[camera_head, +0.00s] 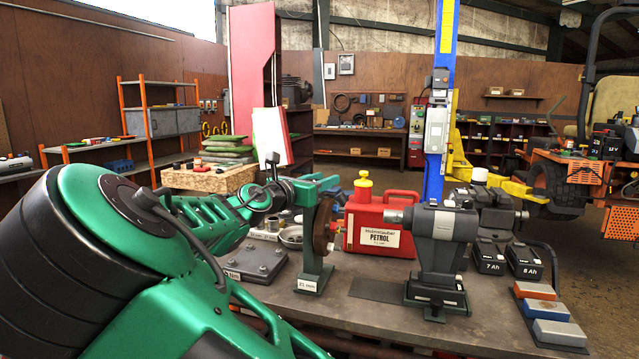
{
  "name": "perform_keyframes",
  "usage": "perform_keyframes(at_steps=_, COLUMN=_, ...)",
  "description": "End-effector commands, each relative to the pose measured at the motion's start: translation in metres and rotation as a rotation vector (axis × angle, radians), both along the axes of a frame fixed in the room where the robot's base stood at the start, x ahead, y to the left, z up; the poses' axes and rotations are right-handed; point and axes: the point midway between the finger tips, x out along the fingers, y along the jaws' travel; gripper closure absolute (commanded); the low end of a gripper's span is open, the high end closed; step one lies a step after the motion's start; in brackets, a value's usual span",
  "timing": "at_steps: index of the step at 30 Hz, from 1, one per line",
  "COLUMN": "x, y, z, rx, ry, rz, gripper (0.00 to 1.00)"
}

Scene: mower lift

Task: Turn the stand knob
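A green stand (313,272) with a "21 mm" label on its foot stands upright on the workbench (385,318). A round brown disc (322,228) is at its upper part. My green arm reaches in from the lower left, and my gripper (318,184) is at the top of the stand, close above the disc. The arm's dark wrist and the gripper's body overlap this area. I cannot make out a separate knob, nor whether the fingers touch anything or how far apart they are.
A red petrol can (378,222) stands just behind the stand. A dark grinder-like machine (440,240) is to its right, with batteries (508,258) and sharpening blocks (548,312) beyond. A metal plate (256,262) lies left. A blue lift post (437,120) rises behind.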

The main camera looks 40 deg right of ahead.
Motion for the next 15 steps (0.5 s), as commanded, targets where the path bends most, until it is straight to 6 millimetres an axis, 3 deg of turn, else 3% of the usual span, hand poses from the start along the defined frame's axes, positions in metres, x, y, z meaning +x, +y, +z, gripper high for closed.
perform_keyframes(at_steps=15, x=0.0075, y=0.0059, z=-0.0001, rx=0.004, ry=-0.003, rz=0.126, gripper=0.90)
